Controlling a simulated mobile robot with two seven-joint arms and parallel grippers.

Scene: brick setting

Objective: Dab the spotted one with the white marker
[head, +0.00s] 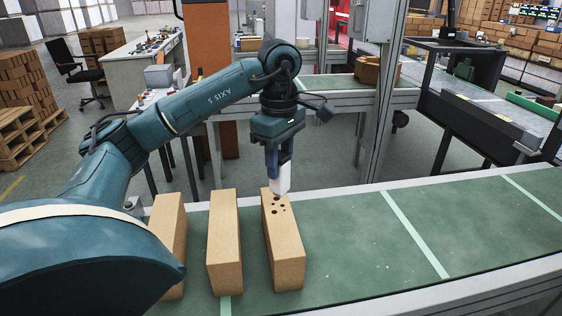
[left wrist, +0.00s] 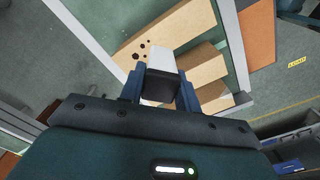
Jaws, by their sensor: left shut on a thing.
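Three tan bricks stand in a row on the green conveyor belt (head: 350,235). The right one is the spotted brick (head: 285,245), with several dark spots near the far end of its top. The middle brick (head: 224,245) and the left brick (head: 170,225) show no spots. My left gripper (head: 278,165) is shut on the white marker (head: 281,183), which points down at the far end of the spotted brick's top. I cannot tell whether its tip touches. In the left wrist view the marker (left wrist: 161,62) sits between the fingers, beside the spots on the spotted brick (left wrist: 190,22). My right gripper is not in view.
The belt has pale cross stripes (head: 412,233) and is clear right of the spotted brick. A grey metal post (head: 383,110) stands behind the belt. A second conveyor (head: 340,101) with a brown block (head: 377,70) lies farther back.

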